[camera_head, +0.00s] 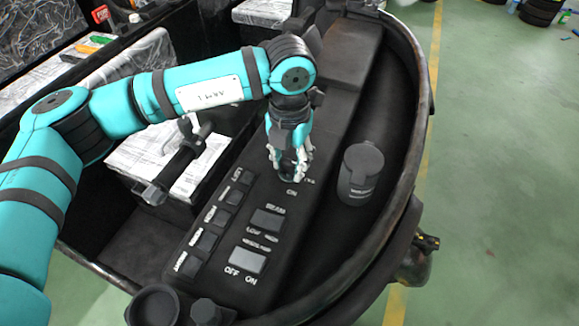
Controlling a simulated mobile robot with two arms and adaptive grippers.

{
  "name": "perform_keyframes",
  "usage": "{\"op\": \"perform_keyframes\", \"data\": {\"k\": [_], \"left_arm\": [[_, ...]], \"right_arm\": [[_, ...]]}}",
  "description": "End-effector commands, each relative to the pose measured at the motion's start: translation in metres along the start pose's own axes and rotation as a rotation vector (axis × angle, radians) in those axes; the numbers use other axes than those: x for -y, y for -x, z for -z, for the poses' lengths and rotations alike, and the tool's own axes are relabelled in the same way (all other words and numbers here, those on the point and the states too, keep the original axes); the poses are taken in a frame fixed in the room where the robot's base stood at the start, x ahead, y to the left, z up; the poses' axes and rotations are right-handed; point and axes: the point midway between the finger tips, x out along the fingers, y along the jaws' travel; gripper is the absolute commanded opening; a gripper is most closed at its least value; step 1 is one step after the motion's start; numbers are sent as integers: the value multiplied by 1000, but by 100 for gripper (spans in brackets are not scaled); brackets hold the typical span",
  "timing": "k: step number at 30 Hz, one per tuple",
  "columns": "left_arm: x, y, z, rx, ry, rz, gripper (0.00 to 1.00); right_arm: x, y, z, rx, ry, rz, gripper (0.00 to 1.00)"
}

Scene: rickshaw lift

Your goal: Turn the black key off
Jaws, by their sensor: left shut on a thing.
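My left gripper (291,170) reaches down onto the dark control panel (225,275), just above the "ON" label. Its fingers are shut at the panel surface, where the black key would be; the key itself is hidden behind the fingers, so I cannot tell which way it is turned. My teal left arm comes in from the left and bends over the panel. My right gripper is not in view.
Near the key spot are a rocker switch (267,220), another rocker switch (248,261) marked OFF and ON, and a row of labelled buttons (208,240). A dark capped cylinder (360,174) stands to the right. A black lever (178,160) stands left of the panel.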

Motion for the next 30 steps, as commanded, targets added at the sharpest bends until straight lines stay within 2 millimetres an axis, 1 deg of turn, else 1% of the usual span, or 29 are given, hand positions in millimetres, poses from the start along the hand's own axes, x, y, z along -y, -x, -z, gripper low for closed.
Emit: {"op": "perform_keyframes", "data": {"k": [1, 6, 19, 20, 21, 25, 30], "left_arm": [[0, -1, 0, 2, 16, -1, 3], [0, 0, 0, 2, 48, -1, 3], [0, 1, -1, 2, 58, 0, 3], [0, 1, -1, 2, 58, 0, 36], [0, 1, -1, 2, 58, 0, 41], [0, 1, 0, 1, 57, 0, 58], [0, 0, 0, 1, 56, 0, 58]], "right_arm": [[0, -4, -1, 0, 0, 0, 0], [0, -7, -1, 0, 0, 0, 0], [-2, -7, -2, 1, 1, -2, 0], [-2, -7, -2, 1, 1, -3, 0], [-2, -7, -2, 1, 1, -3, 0], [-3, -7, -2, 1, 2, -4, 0], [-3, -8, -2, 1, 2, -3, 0]]}}
